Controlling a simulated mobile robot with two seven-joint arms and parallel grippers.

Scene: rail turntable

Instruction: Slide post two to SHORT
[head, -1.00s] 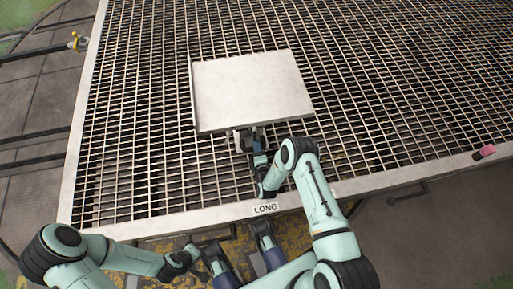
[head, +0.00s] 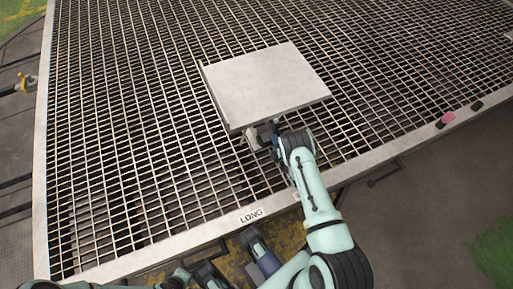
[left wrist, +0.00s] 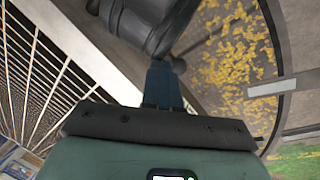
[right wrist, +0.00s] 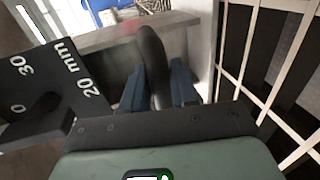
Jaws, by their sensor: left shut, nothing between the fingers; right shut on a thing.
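A flat pale panel (head: 265,85) stands over the grating table, with darker parts under its near edge. My right gripper (head: 268,134) is at that near edge, partly hidden by its own arm. In the right wrist view, its blue fingers (right wrist: 168,85) are shut on a dark rounded handle (right wrist: 152,55). A white LONG label (head: 251,215) is on the table's near rim, left of and nearer than the gripper. My left gripper's blue fingers (left wrist: 162,85) are shut and empty in the left wrist view. I cannot make out a SHORT label or a number on the post.
The grating table (head: 120,120) has a pale rim. A pink block (head: 447,118) sits between dark pieces on the rim at the right. A dark plate (right wrist: 50,95) marked "20 mm" and "30" is beside the right fingers. A yellow fitting (head: 26,82) is at far left.

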